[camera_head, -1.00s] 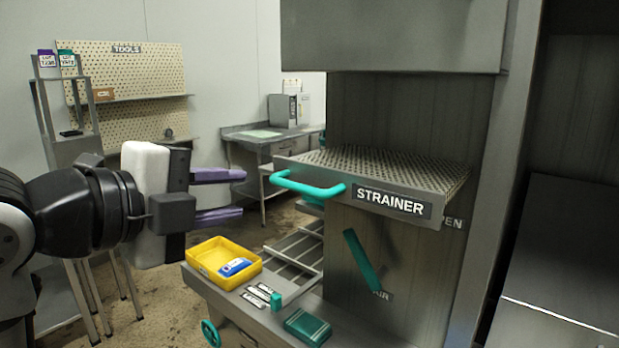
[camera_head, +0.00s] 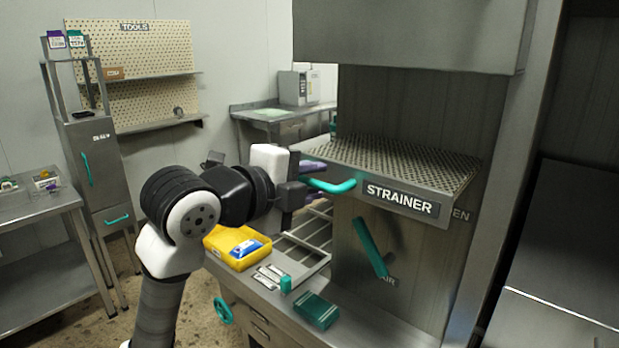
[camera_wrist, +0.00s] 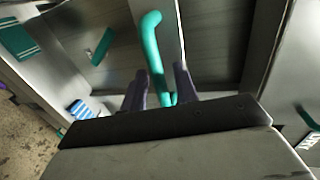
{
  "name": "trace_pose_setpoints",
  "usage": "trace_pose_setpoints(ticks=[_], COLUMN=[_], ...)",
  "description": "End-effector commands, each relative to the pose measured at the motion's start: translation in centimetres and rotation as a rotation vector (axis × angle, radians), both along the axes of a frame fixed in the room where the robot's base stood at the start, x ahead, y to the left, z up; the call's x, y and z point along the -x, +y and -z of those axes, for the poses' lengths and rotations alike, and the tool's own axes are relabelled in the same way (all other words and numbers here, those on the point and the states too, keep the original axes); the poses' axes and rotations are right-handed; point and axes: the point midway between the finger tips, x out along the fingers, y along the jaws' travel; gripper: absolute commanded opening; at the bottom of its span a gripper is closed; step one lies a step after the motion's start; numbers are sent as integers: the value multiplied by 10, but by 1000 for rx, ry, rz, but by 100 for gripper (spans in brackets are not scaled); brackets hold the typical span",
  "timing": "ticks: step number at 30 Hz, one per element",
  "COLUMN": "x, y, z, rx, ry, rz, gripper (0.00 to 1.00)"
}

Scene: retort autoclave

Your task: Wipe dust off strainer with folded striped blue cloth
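The strainer (camera_head: 400,165) is a perforated metal drawer with a labelled front and a teal handle (camera_head: 338,186). No dust on it can be made out. My gripper (camera_head: 310,180) is at the left part of the handle. In the wrist view its two purple fingers (camera_wrist: 160,88) are apart, one on each side of the handle (camera_wrist: 152,45), with gaps visible. A blue and white cloth (camera_head: 243,250) lies in the yellow bin (camera_head: 222,240) below; its stripes show in the wrist view (camera_wrist: 80,109).
The counter below holds a teal box (camera_head: 316,311), a small teal cylinder (camera_head: 286,285), small labelled pieces (camera_head: 269,276) and a wire rack (camera_head: 305,240). A teal lever (camera_head: 370,247) is on the metal panel under the strainer. A pegboard (camera_head: 150,85) stands at the back left.

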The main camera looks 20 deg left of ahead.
Motion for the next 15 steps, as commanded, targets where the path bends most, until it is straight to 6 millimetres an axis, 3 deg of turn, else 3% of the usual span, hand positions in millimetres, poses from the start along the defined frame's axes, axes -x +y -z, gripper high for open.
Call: trace_pose_setpoints(ticks=[5,12,15], x=[0,0,0], y=[0,0,0], z=[0,0,0], rx=[0,0,0], ry=[0,0,0], rz=[0,0,0], gripper=[30,0,0])
